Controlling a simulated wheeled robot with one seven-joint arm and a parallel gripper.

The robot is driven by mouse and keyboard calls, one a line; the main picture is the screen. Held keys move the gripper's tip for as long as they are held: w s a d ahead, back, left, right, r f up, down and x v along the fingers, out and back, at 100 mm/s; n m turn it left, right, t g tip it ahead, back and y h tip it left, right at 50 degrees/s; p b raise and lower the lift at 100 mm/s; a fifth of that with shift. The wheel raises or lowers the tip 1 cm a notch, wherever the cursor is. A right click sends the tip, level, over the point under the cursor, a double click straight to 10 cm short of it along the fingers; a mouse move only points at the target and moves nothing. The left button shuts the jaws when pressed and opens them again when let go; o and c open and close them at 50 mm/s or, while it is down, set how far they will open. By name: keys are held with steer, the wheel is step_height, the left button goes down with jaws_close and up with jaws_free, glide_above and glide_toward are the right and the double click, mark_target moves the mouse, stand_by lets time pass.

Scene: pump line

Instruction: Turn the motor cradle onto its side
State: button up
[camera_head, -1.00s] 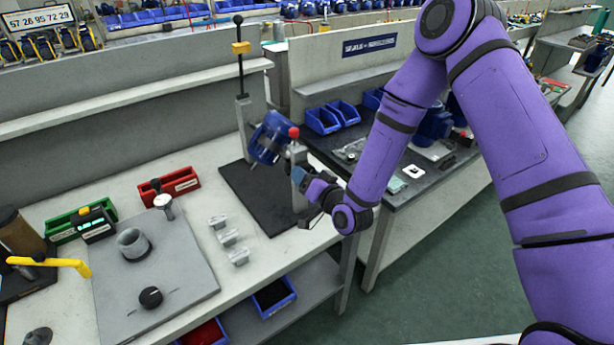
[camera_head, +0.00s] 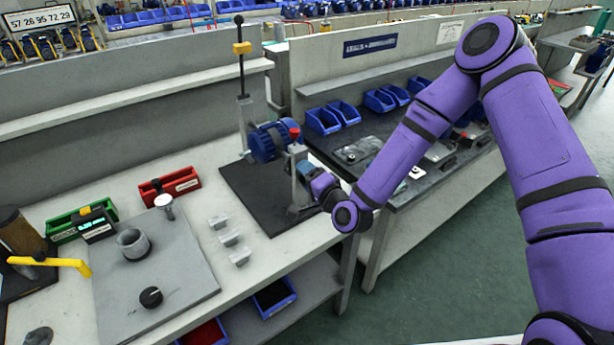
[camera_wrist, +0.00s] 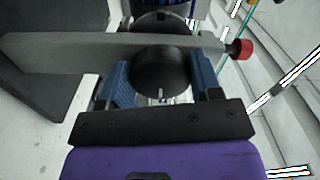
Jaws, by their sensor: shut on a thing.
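The motor cradle holds a blue motor (camera_head: 268,142) between two grey posts; the near post (camera_head: 299,163) carries a red knob (camera_head: 294,132) at its top. The motor lies about level, its long axis running sideways. My gripper (camera_head: 305,171) is at the outer side of the near post. In the wrist view, its blue fingers are shut on a round black knob (camera_wrist: 160,72) on the cradle's side. The grey post (camera_wrist: 60,45) crosses behind that knob, with the red knob (camera_wrist: 240,48) at its end. The motor is mostly hidden in the wrist view.
The cradle stands on a black mat (camera_head: 262,212) near the bench's right end. Several small grey blocks (camera_head: 229,238), a red bin (camera_head: 176,186) and a grey plate (camera_head: 185,275) are to its left. A dark bench (camera_head: 350,150) with blue bins stands beyond a gap at right.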

steer(key=shift+m, duration=0.3)
steer(key=o, duration=1.3)
steer(key=v, duration=1.1)
steer(key=shift+w, duration=0.1)
steer(key=shift+w, duration=0.1)
